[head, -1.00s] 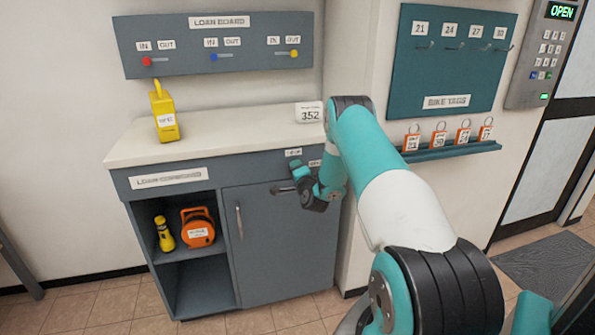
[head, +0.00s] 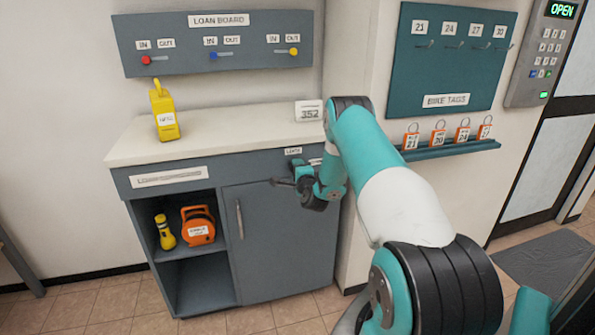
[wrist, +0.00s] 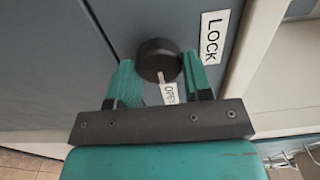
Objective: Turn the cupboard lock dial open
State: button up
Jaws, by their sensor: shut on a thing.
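The lock dial (wrist: 158,58) is a round black knob with a pale pointer, on the grey cupboard front in the wrist view. Its pointer is turned toward the small OPEN label (wrist: 169,93). A larger LOCK label (wrist: 213,37) is up and to the right of the dial. My gripper (wrist: 160,74) is shut on the dial, with one teal finger on each side.
The cupboard's worktop (head: 220,135) carries a yellow device (head: 164,112) and a sign reading 352 (head: 308,110). The open shelves hold a yellow torch (head: 164,231) and an orange reel (head: 198,226). The door handle (head: 239,219) is left of my gripper.

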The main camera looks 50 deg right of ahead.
jog(key=o, duration=0.9)
jog(key=b+v, duration=1.7)
jog(key=b, duration=0.6)
jog(key=shift+s, duration=0.2)
